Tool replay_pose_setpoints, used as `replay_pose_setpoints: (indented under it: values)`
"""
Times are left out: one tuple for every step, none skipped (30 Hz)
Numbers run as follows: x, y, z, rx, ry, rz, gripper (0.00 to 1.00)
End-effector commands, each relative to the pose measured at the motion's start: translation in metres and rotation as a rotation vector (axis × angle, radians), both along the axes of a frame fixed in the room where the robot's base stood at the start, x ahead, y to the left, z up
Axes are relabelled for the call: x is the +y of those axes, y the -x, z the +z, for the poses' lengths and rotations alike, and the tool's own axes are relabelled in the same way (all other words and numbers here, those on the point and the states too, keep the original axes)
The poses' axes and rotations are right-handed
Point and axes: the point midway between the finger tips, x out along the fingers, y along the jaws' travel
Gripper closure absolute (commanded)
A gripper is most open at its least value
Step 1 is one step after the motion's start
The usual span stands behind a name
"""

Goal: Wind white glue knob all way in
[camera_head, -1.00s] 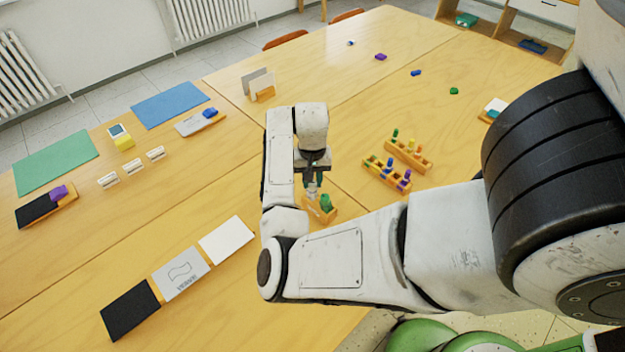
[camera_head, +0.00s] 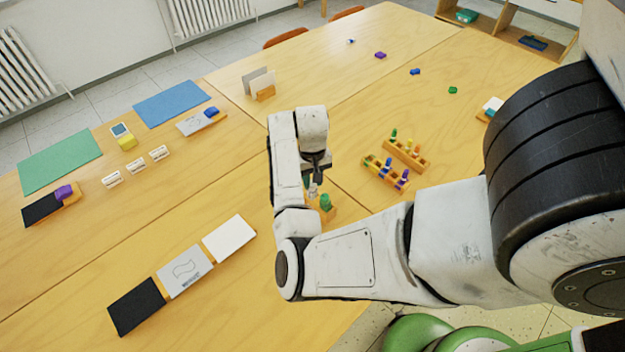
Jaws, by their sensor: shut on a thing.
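A wooden holder (camera_head: 329,214) stands on the table below my gripper, with a green glue stick (camera_head: 325,202) upright in its right part. My gripper (camera_head: 314,181) points down over the holder's left part, at a small white piece (camera_head: 313,191) that I take for the white glue knob. The fingers are shut on this white piece. The arm and fingers hide much of it, so I cannot tell how far in the knob sits.
Two wooden racks with coloured sticks, a near one (camera_head: 378,173) and a far one (camera_head: 408,155), stand right of my gripper. Black (camera_head: 136,306), grey (camera_head: 184,270) and white (camera_head: 229,238) cards lie front left. Open tabletop lies between.

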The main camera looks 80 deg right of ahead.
Motion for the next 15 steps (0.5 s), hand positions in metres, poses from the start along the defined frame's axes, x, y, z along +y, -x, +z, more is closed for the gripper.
replay_pose_setpoints:
  values:
    - [-0.0002, 0.0012, 0.0012, 0.002, 0.000, 0.012, 0.85]
    - [-0.0003, 0.0013, 0.0012, 0.002, 0.000, 0.020, 0.85]
    - [-0.0003, 0.0014, 0.0013, 0.003, 0.001, 0.031, 0.85]
    - [-0.0003, 0.0014, 0.0013, 0.003, 0.001, 0.039, 0.85]
    - [-0.0003, 0.0013, 0.0013, 0.003, 0.001, 0.048, 0.85]
    - [-0.0003, 0.0011, 0.0013, 0.003, 0.001, 0.058, 0.85]
    - [-0.0002, 0.0010, 0.0012, 0.002, 0.000, 0.066, 0.85]
    - [0.0000, 0.0009, 0.0012, 0.002, 0.000, 0.074, 0.85]
    - [-0.0001, 0.0008, 0.0011, 0.001, 0.000, 0.086, 0.85]
    - [-0.0001, 0.0007, 0.0011, 0.001, 0.000, 0.095, 0.85]
    - [-0.0001, 0.0007, 0.0012, 0.002, 0.000, 0.104, 0.85]
    - [-0.0001, 0.0007, 0.0012, 0.002, 0.000, 0.115, 0.85]
    - [-0.0001, 0.0007, 0.0012, 0.003, 0.001, 0.125, 0.85]
    - [-0.0002, 0.0008, 0.0012, 0.003, 0.001, 0.134, 0.85]
    - [-0.0002, 0.0010, 0.0011, 0.003, 0.001, 0.145, 0.85]
